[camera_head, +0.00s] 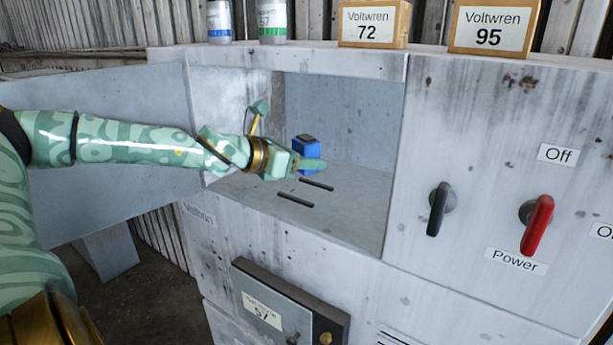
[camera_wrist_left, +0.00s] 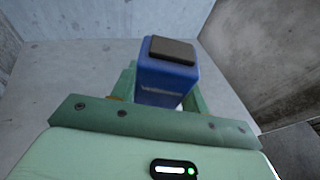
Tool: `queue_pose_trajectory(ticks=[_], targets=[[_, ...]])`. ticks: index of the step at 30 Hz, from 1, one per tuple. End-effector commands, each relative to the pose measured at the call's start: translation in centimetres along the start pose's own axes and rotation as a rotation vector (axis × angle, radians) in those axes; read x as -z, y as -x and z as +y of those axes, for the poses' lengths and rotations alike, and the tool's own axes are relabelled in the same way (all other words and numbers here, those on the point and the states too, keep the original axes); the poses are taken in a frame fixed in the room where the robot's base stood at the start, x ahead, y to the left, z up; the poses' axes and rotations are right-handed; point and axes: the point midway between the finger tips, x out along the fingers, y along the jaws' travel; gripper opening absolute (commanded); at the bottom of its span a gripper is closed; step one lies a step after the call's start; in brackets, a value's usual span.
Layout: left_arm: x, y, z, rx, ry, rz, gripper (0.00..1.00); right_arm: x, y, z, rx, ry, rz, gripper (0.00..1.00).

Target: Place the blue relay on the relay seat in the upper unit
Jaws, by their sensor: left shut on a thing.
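The blue relay (camera_head: 306,147) is a small blue block with a dark top. My left gripper (camera_head: 309,163) is shut on it inside the open upper unit (camera_head: 345,110). In the left wrist view the relay (camera_wrist_left: 168,75) stands between the green fingers (camera_wrist_left: 160,88), dark cap toward the camera. Two dark parallel slots or strips (camera_head: 306,192), likely the relay seat, lie on the unit's floor in front of and below the gripper. Whether the relay touches the floor cannot be told. My right gripper is not in view.
A black knob (camera_head: 438,208) and a red power handle (camera_head: 537,224) are on the panel to the right. Boxes (camera_head: 374,24) and cans (camera_head: 272,20) stand on top. A lower drawer panel (camera_head: 285,310) sits below.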

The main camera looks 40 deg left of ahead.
Motion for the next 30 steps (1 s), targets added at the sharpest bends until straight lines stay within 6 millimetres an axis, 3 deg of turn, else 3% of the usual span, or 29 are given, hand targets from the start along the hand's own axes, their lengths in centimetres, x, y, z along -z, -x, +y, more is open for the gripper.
queue_pose_trajectory(ticks=[12, 27, 28, 30], targets=[[4.9, -1.7, 0.0, 0.001, -0.001, 0.001, 0.2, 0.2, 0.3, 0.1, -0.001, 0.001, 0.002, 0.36], [5.4, -2.0, 0.1, 0.002, -0.004, -0.001, 0.2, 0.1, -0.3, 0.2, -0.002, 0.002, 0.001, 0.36], [5.3, -2.0, 0.1, 0.002, -0.003, 0.0, 0.51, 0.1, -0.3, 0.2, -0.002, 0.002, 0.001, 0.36], [5.3, -2.0, 0.1, 0.002, -0.003, 0.0, 0.67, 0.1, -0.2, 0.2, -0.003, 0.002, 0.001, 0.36]])
